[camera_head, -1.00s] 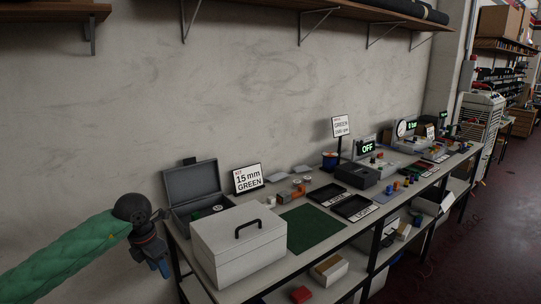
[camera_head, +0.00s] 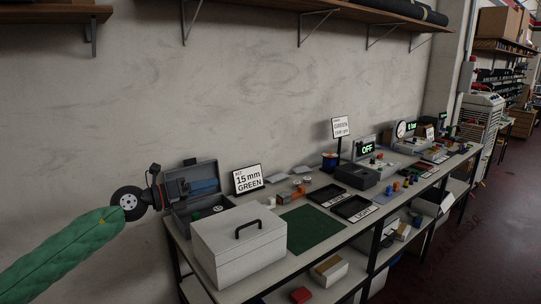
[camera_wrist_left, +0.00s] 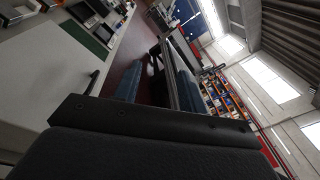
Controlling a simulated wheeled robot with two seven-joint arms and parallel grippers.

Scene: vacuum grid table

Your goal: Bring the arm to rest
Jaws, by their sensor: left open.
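My left arm (camera_head: 65,255), in a green sleeve, comes in from the left. Its gripper (camera_head: 208,186) points right, with blue fingers in front of the raised lid of an open grey case (camera_head: 203,170). In the left wrist view the two blue fingers (camera_wrist_left: 158,85) stand apart with nothing held between them. I cannot tell from the head view how far the fingers are from the lid. My right arm and gripper are not in view.
A closed white box (camera_head: 238,252) with a black handle stands at the table's near end. Beyond it are a sign (camera_head: 248,180), a green mat (camera_head: 309,231), black trays (camera_head: 328,195) and a display reading OFF (camera_head: 367,147). A shelf (camera_head: 270,9) runs along the wall above. Open air lies left of the table.

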